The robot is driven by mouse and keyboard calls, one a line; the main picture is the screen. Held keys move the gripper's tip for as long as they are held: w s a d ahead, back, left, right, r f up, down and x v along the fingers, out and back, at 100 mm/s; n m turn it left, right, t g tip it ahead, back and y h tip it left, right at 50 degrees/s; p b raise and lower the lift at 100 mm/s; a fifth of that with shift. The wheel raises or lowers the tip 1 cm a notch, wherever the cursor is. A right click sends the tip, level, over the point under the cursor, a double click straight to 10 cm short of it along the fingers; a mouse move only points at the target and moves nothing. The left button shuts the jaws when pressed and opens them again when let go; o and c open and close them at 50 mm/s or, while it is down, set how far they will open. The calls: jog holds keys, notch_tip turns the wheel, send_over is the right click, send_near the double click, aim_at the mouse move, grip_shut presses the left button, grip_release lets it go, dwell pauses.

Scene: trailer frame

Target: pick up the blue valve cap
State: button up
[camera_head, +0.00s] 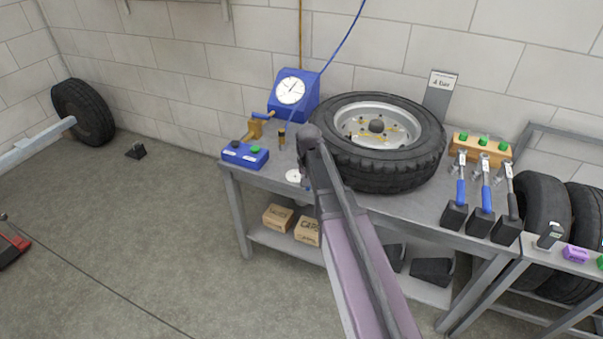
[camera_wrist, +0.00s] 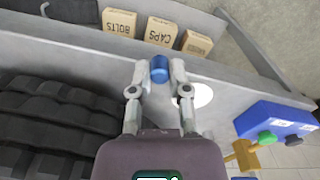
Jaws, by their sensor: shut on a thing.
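The blue valve cap (camera_wrist: 159,67) is a small blue cylinder between my fingertips in the wrist view. My gripper (camera_wrist: 159,76) is shut on it, one finger on each side. In the head view my gripper (camera_head: 306,175) is over the front left part of the bench, beside a white disc (camera_head: 294,176). My arm and gripper mostly hide the cap there. I cannot tell whether the cap touches the bench top or is just above it.
A tyre on a rim (camera_head: 361,176) lies on the bench to the right. A blue two-button box (camera_head: 240,156) and a blue gauge (camera_head: 294,95) stand at the left and back. Boxes, one marked CAPS (camera_wrist: 161,31), sit on the lower shelf. The floor at left is largely clear.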

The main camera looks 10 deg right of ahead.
jog(key=shift+s+d+r, duration=0.1)
jog(key=shift+s+d, duration=0.05)
jog(key=shift+s, duration=0.85)
jog(key=shift+s+d+r, duration=0.1)
jog(key=shift+s+d, duration=0.05)
jog(key=shift+s, duration=0.85)
